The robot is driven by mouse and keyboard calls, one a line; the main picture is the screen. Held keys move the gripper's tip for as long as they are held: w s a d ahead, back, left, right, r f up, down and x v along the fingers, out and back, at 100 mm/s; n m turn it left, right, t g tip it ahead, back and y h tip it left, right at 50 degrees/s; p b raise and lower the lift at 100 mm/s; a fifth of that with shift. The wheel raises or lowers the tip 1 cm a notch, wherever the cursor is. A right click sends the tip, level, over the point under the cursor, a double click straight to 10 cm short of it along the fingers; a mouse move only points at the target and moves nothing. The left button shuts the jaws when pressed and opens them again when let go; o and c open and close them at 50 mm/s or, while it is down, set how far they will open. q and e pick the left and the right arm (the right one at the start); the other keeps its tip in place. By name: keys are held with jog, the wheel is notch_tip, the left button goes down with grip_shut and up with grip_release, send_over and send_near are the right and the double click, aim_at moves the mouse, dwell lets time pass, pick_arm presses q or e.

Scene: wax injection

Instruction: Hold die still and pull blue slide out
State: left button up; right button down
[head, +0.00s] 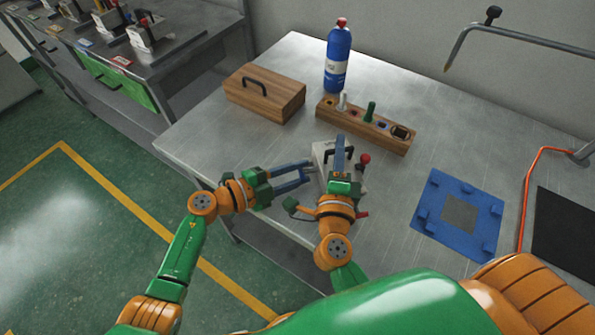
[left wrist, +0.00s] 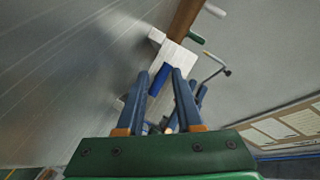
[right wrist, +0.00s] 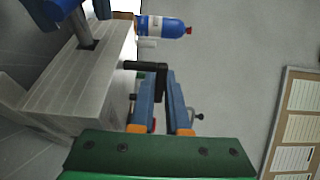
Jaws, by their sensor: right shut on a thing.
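The die, a pale grey-white block (head: 320,152) with a black handle (head: 346,154), sits near the front edge of the metal table. It also shows in the right wrist view (right wrist: 85,80). My right gripper (head: 339,160) is above the die, shut on its black handle (right wrist: 150,67). The blue slide (left wrist: 159,78) projects from the die's side in the left wrist view; in the head view I cannot separate it from the blue fingers. My left gripper (head: 308,174) is open at the die's left side. Its fingertips (left wrist: 160,74) lie either side of the slide, with no clear grip.
A red-knobbed part (head: 364,159) stands right of the die. Behind are a wooden rack (head: 350,125) with tools, a wooden box (head: 264,97) and a blue bottle (head: 337,65). A blue frame (head: 432,218) lies right, with bare table between.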

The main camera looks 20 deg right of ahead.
pick_arm(q)
grip_shut()
jog(key=shift+r, duration=0.15)
dwell(0.9)
